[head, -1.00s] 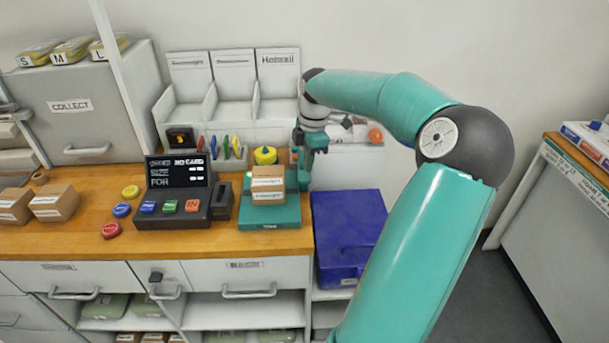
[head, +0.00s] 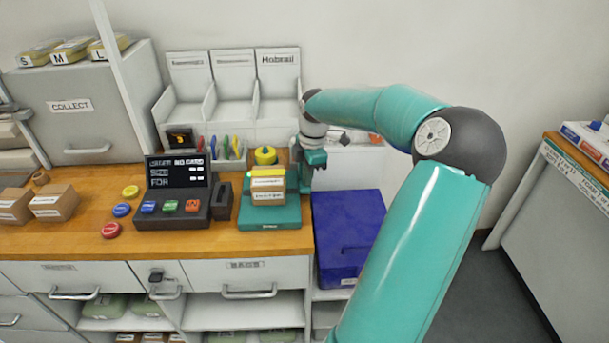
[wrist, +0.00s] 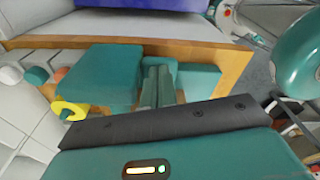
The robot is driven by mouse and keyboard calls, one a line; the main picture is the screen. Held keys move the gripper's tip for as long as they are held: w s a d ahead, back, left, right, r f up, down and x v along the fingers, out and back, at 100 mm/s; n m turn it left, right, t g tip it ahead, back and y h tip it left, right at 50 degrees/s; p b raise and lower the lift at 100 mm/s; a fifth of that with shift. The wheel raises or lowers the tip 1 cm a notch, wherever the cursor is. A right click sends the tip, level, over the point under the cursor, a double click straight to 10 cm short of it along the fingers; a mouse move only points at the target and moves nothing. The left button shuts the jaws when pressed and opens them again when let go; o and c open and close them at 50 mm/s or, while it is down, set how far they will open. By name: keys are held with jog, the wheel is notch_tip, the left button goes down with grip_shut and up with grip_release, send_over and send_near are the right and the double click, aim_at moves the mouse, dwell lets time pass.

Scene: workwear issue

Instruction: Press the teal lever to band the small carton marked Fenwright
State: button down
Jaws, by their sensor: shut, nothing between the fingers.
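The small carton (head: 267,190) sits on the teal banding machine's base (head: 257,217), with a yellow-green strip across its top. The print on its front label is too small to read surely. My gripper (head: 315,162) is shut and empty, pointing down at the machine's right rear, just right of and behind the carton. In the wrist view my closed fingers (wrist: 157,86) reach down between a larger teal block (wrist: 110,75) and a smaller teal piece (wrist: 199,82). I cannot tell which part is the lever or whether the fingers touch it.
A yellow tape roll (head: 265,155) stands behind the carton. A console (head: 178,195) with coloured buttons is to the left, and more cartons (head: 54,202) lie at far left. A blue box (head: 346,235) stands right of the wooden counter, below its level.

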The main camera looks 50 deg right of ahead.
jog(key=d, duration=0.1)
jog(key=s+d+r, duration=0.1)
jog(key=shift+s+d, duration=0.3)
notch_tip(320, 180, up, 14)
jog(key=d, duration=0.1)
jog(key=shift+s, duration=0.35)
jog(key=shift+f, duration=0.1)
dwell(0.9)
